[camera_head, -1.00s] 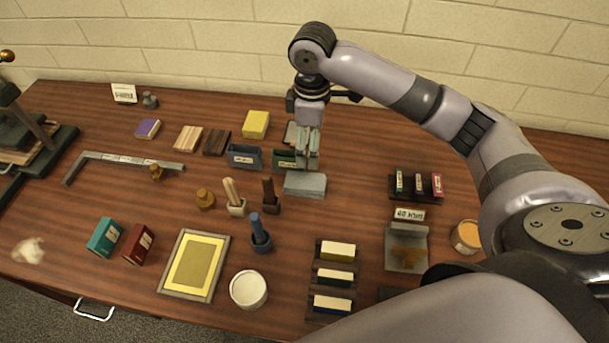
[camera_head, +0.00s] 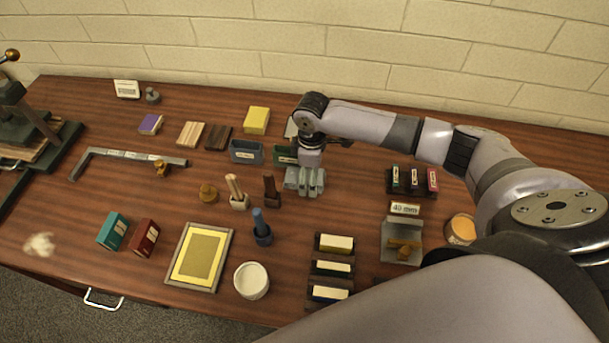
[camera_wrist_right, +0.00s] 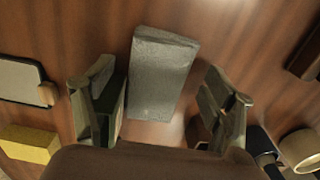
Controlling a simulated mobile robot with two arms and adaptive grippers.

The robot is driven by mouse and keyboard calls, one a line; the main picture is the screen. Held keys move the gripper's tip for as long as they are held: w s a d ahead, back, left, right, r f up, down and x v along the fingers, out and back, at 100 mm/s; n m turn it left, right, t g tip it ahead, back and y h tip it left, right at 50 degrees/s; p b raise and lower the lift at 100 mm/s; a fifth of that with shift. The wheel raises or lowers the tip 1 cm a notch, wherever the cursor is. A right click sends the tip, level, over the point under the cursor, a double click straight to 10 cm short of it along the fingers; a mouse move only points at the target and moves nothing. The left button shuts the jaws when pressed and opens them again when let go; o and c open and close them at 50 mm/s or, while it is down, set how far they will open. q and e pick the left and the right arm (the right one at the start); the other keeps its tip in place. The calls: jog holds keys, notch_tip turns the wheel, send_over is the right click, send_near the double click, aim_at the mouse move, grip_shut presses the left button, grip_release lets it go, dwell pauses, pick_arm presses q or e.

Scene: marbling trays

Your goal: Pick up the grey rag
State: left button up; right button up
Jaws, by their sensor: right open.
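The grey rag (camera_wrist_right: 162,72) is a folded, flat grey rectangle lying on the brown table. In the right wrist view it lies between the two spread fingers of my right gripper (camera_wrist_right: 160,95), with a gap on each side. In the head view my right gripper (camera_head: 306,182) is low over the rag and hides most of it. The gripper is open and holds nothing. I cannot tell how far its fingertips are above the table. My left gripper is not in view.
A green holder (camera_head: 284,155) and a blue-grey holder (camera_head: 246,151) stand close behind and left of the gripper. A dark brown stamp (camera_head: 271,188) stands just left.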

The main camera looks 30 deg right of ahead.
jog(key=shift+f, duration=0.1)
jog(key=shift+c, duration=0.3)
jog(key=c, duration=1.1)
notch_tip(320, 180, up, 20)
jog(key=b, duration=0.3)
jog(key=o, duration=0.5)
jog(key=c, duration=0.5)
jog(key=shift+a, duration=0.1)
